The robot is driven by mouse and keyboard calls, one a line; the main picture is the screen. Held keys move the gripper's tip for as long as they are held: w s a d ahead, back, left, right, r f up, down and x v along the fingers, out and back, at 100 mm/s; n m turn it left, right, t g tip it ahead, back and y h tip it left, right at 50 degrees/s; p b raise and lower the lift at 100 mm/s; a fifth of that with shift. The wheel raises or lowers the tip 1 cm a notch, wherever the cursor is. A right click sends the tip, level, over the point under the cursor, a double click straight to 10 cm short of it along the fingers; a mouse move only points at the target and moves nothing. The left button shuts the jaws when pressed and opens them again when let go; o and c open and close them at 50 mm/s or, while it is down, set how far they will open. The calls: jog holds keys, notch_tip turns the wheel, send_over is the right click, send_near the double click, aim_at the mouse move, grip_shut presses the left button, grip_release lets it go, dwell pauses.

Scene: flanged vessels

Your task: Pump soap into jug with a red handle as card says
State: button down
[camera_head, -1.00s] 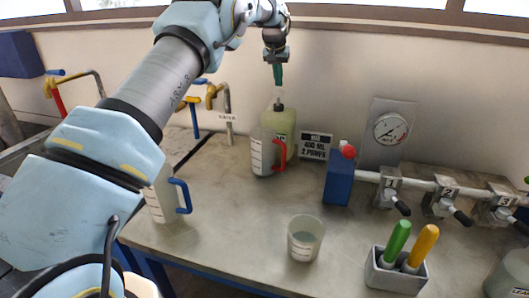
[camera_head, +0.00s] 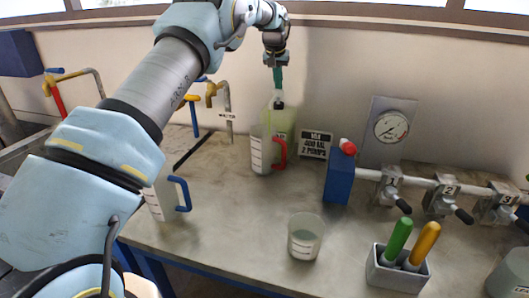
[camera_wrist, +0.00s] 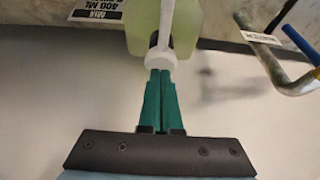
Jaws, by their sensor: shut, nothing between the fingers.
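The jug with a red handle (camera_head: 259,155) is clear and stands upright on the bench, its handle to the right. Just behind it stands a pale green soap bottle (camera_head: 284,121) with a white pump head (camera_head: 279,96), which also shows in the wrist view (camera_wrist: 160,60). My gripper (camera_head: 278,86) is shut and empty, its green fingertips directly above the pump head and apparently touching it. The fingertips (camera_wrist: 160,76) meet in the wrist view. The card (camera_head: 315,144) right of the bottle reads 400 ML, 2 PUMPS. The jug's fill level is unclear.
A blue-handled jug (camera_head: 160,200) stands at left, partly behind my arm. A clear beaker (camera_head: 304,238), a blue red-capped container (camera_head: 339,178) and a grey holder (camera_head: 397,275) with green and yellow handles stand to the right. Taps (camera_head: 226,98) are left of the bottle.

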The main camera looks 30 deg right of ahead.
jog(key=shift+f+b, duration=0.4)
jog(key=shift+f, duration=0.6)
jog(key=shift+r, duration=0.25)
jog(key=shift+r+p, duration=0.9)
jog(key=shift+p, duration=0.15)
jog(key=shift+r, duration=0.75)
notch_tip(320, 180, up, 6)
